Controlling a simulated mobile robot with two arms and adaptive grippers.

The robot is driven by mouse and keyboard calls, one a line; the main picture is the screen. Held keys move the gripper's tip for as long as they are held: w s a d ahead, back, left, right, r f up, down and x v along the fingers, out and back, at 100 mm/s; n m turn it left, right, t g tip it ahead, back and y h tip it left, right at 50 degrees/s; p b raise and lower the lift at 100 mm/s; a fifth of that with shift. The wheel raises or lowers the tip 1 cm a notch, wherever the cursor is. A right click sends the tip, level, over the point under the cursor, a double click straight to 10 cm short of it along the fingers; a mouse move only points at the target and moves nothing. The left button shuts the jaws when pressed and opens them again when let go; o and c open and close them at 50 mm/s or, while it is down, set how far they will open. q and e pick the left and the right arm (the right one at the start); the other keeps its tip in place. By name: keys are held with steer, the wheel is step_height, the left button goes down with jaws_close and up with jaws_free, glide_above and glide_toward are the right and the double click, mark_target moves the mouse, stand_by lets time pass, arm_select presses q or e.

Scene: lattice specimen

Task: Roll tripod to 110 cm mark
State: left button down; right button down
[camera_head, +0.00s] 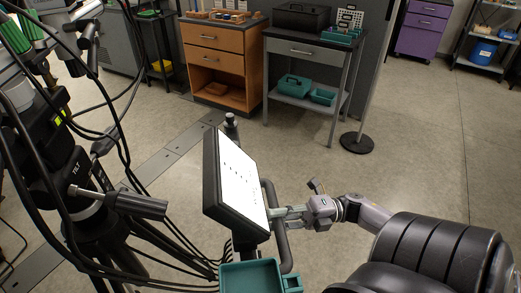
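A black tripod (88,222) with a head marked "TILT" stands at the left, hung with many cables. A tilted screen (240,182) with a white display stands to its right. A dark looped handle (284,245) is at the screen's right side. My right gripper (284,212) comes in from the right, and its fingertips are at this handle. The fingers look narrow and close together, but I cannot tell whether they are closed around the bar. My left gripper is not in view. No 110 cm mark is readable.
A grey strip (172,152) runs diagonally across the floor behind the cables. A teal tray (252,278) is below the screen. An orange cabinet (215,62), a grey side table (305,48) and a round black base (357,143) stand behind. The floor at right is open.

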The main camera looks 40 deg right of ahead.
steer(key=shift+v, duration=0.8)
steer(key=shift+s, duration=0.1)
steer(key=c, duration=1.4)
jaws_free()
steer(key=shift+r, duration=0.1)
steer(key=v, duration=1.2)
